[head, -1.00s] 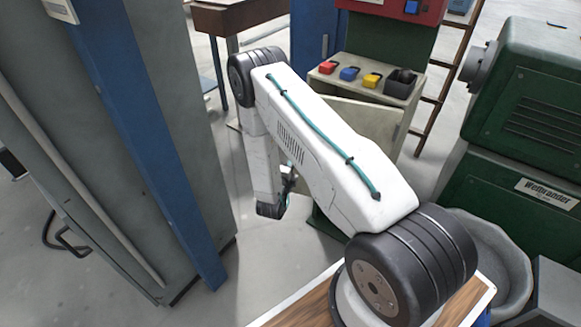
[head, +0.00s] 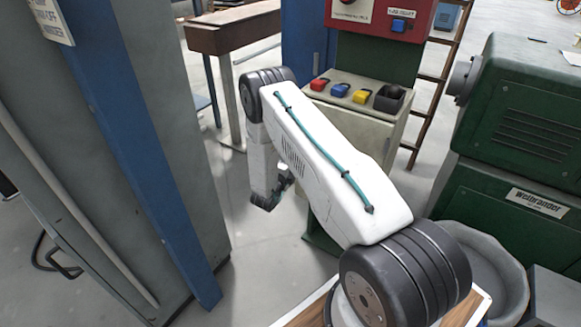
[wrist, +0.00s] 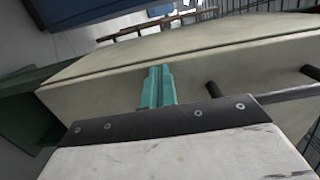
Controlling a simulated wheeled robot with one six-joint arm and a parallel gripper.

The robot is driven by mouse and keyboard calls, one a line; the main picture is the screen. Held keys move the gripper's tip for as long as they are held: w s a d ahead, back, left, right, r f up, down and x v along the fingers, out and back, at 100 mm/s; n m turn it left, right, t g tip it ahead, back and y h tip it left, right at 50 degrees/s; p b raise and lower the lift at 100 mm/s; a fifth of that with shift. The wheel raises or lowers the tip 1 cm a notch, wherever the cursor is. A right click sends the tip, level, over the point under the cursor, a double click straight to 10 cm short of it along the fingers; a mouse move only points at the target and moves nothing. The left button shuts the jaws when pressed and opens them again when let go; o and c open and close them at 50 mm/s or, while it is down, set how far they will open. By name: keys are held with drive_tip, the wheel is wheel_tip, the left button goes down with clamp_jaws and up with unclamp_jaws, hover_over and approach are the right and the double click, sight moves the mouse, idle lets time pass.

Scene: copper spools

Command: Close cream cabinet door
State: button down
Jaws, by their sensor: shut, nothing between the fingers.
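The cream cabinet (head: 388,118) stands under the colored buttons in the head view, with my arm covering much of its front. Its cream door (head: 365,137) looks close to the cabinet front, but I cannot tell whether it is fully shut. In the wrist view the cream door (wrist: 200,88) fills the middle, with a thin dark seam along its upper edge and a dark bar handle (wrist: 285,94) at right. My gripper (wrist: 157,87) has its teal fingers shut together and empty, in front of the door left of the handle. Contact is unclear.
A blue post (head: 150,170) and grey cabinet stand close on the left. A green machine (head: 520,130) and a grey bin (head: 485,260) are on the right. A ladder (head: 432,80) leans behind the cream cabinet. Grey floor (head: 262,245) is clear below my gripper.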

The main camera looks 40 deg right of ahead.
drive_tip(key=shift+w+d+r, duration=0.25)
drive_tip(key=shift+w+d, duration=0.05)
drive_tip(key=v, duration=1.4)
drive_tip(key=shift+w+a+f, duration=0.25)
drive_tip(key=shift+a, duration=0.25)
